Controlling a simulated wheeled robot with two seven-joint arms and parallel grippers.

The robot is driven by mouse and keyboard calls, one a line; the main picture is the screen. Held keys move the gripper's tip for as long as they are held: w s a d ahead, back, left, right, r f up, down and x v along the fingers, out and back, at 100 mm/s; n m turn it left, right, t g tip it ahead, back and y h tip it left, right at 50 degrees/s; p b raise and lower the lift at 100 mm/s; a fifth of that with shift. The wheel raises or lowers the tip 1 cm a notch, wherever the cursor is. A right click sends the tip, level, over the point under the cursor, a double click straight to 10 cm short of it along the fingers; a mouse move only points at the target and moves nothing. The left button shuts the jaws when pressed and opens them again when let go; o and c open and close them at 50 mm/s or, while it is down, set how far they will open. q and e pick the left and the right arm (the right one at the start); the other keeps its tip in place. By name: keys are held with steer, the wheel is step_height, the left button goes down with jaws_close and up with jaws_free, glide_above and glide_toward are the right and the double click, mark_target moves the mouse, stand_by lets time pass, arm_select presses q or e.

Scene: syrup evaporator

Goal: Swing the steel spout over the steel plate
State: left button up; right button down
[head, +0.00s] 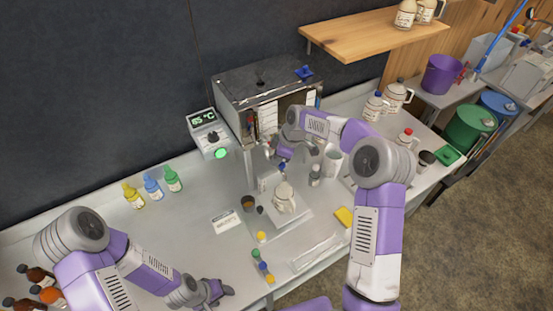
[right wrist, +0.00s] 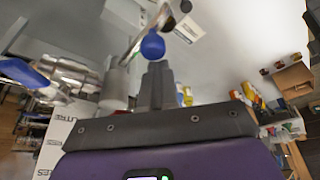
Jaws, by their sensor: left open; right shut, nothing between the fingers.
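The steel plate (head: 300,228) lies on the counter in front of the evaporator, with a cream jug (head: 284,198) standing on it. My right gripper (head: 283,164) is low at the evaporator's front, behind the jug. In the right wrist view its fingers (right wrist: 156,78) are shut and empty, just short of a blue ball knob (right wrist: 152,46). A shiny steel bar, which looks like the spout (right wrist: 134,45), runs beside the knob. In the head view my right arm and small parts crowd the spout, so its direction is unclear. My left gripper (head: 215,290) is open and empty over the front counter.
The steel evaporator (head: 262,85) stands at the back, beside a temperature box (head: 207,135). Yellow, blue and green bottles (head: 153,187) stand left. A brown cup (head: 248,203) is left of the jug. A yellow sponge (head: 344,216) lies right. The counter's left middle is mostly clear.

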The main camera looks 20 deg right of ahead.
steer(key=shift+d, duration=0.2)
steer(key=w+p+v, duration=0.1)
steer(key=p+v, duration=0.5)
steer(key=v, duration=0.3)
steer(key=shift+s+r, duration=0.3)
steer(key=shift+r, duration=0.15)
steer(key=shift+d, duration=0.1)
